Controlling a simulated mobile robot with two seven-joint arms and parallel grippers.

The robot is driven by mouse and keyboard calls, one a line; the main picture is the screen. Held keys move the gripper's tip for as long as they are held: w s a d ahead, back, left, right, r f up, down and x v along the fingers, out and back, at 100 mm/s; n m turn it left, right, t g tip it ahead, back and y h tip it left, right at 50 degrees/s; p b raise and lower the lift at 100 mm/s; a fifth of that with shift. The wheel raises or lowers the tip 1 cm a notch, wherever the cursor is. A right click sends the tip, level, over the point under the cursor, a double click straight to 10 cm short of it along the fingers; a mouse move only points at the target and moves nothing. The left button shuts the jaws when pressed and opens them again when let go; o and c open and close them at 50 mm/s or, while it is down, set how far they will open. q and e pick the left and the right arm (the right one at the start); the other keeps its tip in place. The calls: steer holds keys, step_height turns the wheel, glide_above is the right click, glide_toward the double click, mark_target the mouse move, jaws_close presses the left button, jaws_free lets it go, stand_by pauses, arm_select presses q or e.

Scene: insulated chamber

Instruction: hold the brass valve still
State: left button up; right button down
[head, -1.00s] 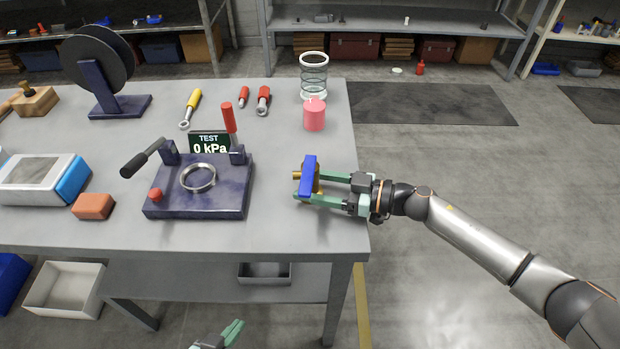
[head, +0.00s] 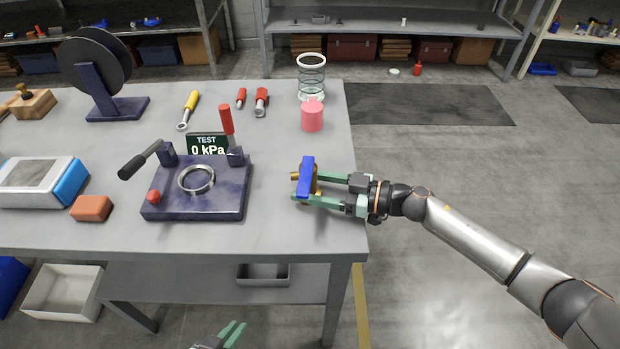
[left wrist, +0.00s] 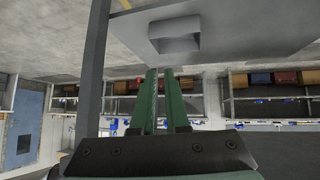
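The brass valve (head: 314,188) with its blue handle (head: 306,178) stands at the right end of the grey workbench (head: 290,225). My right gripper (head: 306,186) reaches in from the right, with one green finger on the far side of the valve and one on the near side. Whether both fingers press on it cannot be made out. My left gripper (head: 235,334) is low at the bottom edge, in front of the bench. In the left wrist view its fingers (left wrist: 160,90) are empty, with a narrow gap between them.
Left of the valve is a dark test fixture (head: 200,205) with a metal ring and levers, by a display (head: 207,146) reading 0 kPa. A pink cylinder (head: 312,120) and a glass cylinder (head: 311,80) stand behind the valve. A grey bin (head: 262,275) sits under the bench.

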arm_select(q)
steer(key=o, duration=0.4)
steer(key=w+d+r+n+h, duration=0.1)
steer(key=d+r, duration=0.1)
steer(key=w+d+r+n+h, duration=0.1)
steer(key=w+d+r+h, duration=0.1)
steer(key=w+d+r+n+h, duration=0.1)
steer(key=w+r, duration=0.1)
steer(key=r, duration=0.1)
steer(key=shift+w+d+r+h, duration=0.1)
steer(key=shift+d+h, duration=0.2)
steer(key=shift+d, duration=0.1)
steer(key=d+r+n+g+h, duration=0.2)
steer(key=r+n+h, duration=0.1)
steer(key=r, duration=0.3)
steer(key=d+r+n+g+h, duration=0.1)
steer(key=d+r+n+h, duration=0.2)
steer(key=r, duration=0.4)
steer(key=t, duration=0.5)
glide_toward(306, 176)
steer(key=shift+s+d+f+n+h, duration=0.3)
steer(key=shift+s+f+h, duration=0.1)
steer(key=shift+s+f, duration=0.1)
steer(key=shift+w+r, duration=0.1)
steer(key=shift+w, duration=0.15)
steer(key=x, duration=1.1)
steer(key=shift+d, duration=0.25)
jaws_close()
